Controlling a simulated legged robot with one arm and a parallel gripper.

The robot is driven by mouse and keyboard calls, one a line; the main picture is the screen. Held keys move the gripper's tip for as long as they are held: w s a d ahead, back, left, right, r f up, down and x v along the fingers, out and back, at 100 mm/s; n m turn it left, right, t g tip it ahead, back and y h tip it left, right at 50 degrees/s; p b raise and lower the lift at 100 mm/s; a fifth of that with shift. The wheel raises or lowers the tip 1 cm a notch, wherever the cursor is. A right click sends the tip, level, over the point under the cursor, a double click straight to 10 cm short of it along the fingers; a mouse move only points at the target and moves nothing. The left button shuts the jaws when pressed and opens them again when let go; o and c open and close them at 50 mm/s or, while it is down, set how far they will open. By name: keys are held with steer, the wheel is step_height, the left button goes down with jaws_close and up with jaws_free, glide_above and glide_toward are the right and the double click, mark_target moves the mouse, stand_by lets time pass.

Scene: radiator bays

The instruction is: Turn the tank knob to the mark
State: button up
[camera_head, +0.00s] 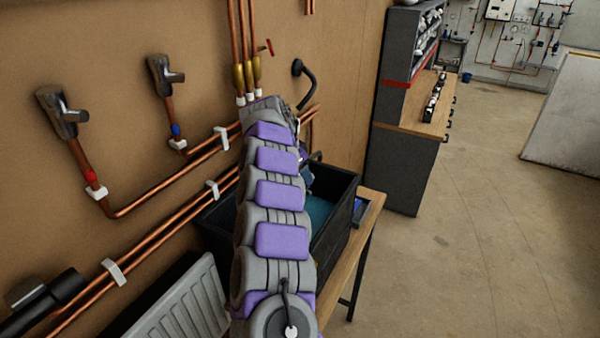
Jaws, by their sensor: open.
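A black open-topped box (335,228) with a blue-green inside stands on a wooden bench, and it may be the tank. My segmented grey and purple arm rises in front of it and covers its middle. I cannot make out a tank knob or a mark. My gripper is not clearly visible; the far end of my arm bends down near the wall and hides what lies behind it. A few small dark parts show just right of the arm's far end, too small to tell what they are.
Copper pipes (170,197) run along the brown wall, with two metal valves (165,76) at left. A small red handle (269,47) and a black curved pipe (304,82) are above the arm. A white radiator (185,305) is lower left.

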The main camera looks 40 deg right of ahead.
steer(key=c, duration=1)
steer(key=shift+c, duration=0.2)
steer(key=shift+n+b, duration=0.3)
steer(key=shift+b, duration=0.25)
steer(key=b, duration=0.1)
steer(key=n+t+b, duration=0.1)
steer(key=b, duration=0.1)
steer(key=shift+s+f+n, duration=0.15)
steer(key=shift+n, duration=0.15)
steer(key=n+t+b, duration=0.1)
steer(key=n, duration=0.1)
steer(key=shift+s+n+b, duration=0.1)
steer(key=shift+n+b, duration=0.2)
steer(key=n, duration=0.1)
steer(key=n+t, duration=0.1)
steer(key=n, duration=0.1)
steer(key=n+y+p, duration=0.1)
steer(key=shift+d+r, duration=0.1)
steer(key=shift+r, duration=0.2)
steer(key=shift+f+n+t+y+p, duration=0.1)
steer(key=shift+n+t+y+p, duration=0.55)
steer(key=shift+n, duration=0.95)
